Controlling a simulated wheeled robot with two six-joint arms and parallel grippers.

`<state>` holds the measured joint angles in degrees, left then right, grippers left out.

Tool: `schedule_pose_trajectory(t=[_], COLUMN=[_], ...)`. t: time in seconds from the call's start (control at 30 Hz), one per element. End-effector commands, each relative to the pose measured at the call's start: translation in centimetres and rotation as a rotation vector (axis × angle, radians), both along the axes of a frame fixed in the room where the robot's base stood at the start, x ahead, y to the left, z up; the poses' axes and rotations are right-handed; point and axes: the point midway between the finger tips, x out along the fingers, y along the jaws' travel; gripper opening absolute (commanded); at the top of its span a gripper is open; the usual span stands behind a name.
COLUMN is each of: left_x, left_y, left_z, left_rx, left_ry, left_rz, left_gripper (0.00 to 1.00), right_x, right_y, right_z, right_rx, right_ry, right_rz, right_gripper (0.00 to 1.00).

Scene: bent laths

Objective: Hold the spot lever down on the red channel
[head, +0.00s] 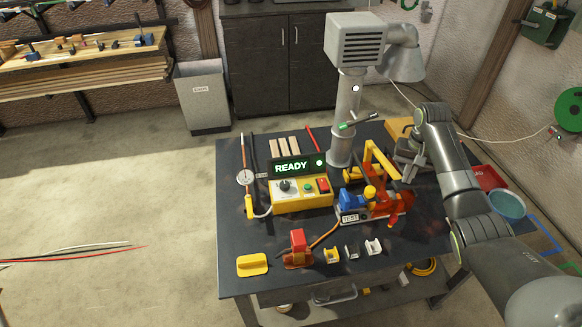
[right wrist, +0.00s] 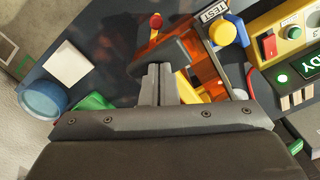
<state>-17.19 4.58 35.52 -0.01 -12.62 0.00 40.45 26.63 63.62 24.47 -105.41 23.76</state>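The red channel (head: 384,212) lies at the right part of the table, beside the TEST label (head: 350,217). In the right wrist view it shows as an orange-red trough (right wrist: 208,72). A yellow bent lever frame (head: 378,152) rises behind it; I cannot tell which part is the spot lever. My right gripper (head: 408,170) points down just right of this frame. In the right wrist view its fingers (right wrist: 158,74) are together, with a dark piece (right wrist: 180,52) by the tips; I cannot tell whether they touch it. My left gripper is not in view.
A yellow control box (head: 300,197) with a lit READY display (head: 292,167) stands left of the channel. A blue block (head: 352,200) adjoins it. A red tray (head: 488,178) and teal bowl (head: 508,205) are at right. The grey duct (head: 345,125) rises behind.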

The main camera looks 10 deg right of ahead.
Motion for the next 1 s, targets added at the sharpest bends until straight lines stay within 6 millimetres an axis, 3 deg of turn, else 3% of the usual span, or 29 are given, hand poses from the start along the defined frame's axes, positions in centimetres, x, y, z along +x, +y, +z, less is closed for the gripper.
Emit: schedule_pose_trajectory(t=[1.0], left_x=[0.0], left_y=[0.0], left_z=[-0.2], left_rx=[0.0], left_ry=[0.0], left_rz=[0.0], left_gripper=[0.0], right_x=[-0.9], right_y=[-0.1], right_z=[-3.4], right_rx=[0.0], right_ry=[0.0], right_rz=[0.0], right_gripper=[0.0])
